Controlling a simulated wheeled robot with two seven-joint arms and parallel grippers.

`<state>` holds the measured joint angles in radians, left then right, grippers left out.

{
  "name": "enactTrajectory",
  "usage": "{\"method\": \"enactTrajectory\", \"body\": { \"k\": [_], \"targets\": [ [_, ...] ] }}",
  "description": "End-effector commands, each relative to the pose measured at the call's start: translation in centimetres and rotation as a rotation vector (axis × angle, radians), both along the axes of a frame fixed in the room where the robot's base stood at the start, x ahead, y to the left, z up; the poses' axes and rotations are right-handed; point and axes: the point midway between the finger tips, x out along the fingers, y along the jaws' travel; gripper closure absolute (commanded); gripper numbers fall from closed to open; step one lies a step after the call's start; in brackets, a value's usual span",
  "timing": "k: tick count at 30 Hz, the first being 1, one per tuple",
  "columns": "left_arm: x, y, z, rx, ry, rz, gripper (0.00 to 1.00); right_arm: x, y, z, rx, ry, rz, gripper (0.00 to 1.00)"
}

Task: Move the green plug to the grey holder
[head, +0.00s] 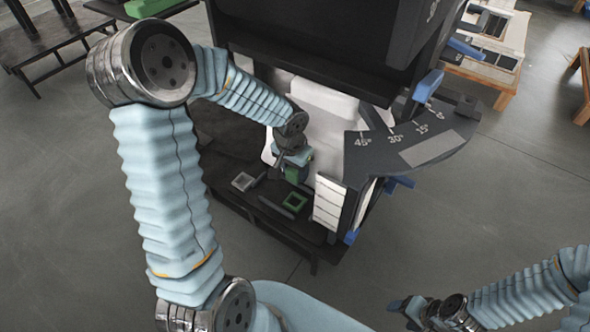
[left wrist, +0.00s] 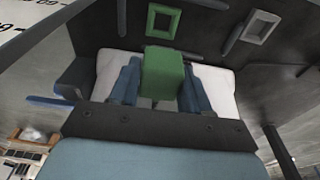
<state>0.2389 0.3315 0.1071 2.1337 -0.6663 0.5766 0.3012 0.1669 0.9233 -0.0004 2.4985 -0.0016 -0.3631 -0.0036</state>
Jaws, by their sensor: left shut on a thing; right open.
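The green plug (head: 292,175) is a green block held between the fingers of my left gripper (head: 290,165). In the left wrist view the plug (left wrist: 164,75) sits squarely between the two blue fingers, which are shut on it. The grey holder (head: 243,181) is a small square frame on the dark table, left of the plug in the head view. It also shows at the upper right in the left wrist view (left wrist: 260,27). The plug is apart from it. My right gripper (head: 408,309) is open and empty at the lower right, far from both.
A green square frame (head: 295,201) lies beside the grey holder, close to the plug. Dark bars lie near both frames on the dark table (head: 262,214). A large dark machine with an angle-marked plate (head: 400,148) and white blocks (head: 329,203) stands right of the plug.

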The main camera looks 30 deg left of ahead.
Motion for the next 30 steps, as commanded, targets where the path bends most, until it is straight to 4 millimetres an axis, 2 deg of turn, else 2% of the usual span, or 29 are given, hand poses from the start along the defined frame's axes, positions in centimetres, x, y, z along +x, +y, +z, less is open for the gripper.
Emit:
{"method": "enactTrajectory", "body": {
  "k": [30],
  "targets": [
    [0.0, 0.0, 3.4, 0.0, -0.001, 0.0, 0.8, 0.0, 0.0, 2.5, 0.0, 0.0, 0.0, 0.36]
  ]
}}
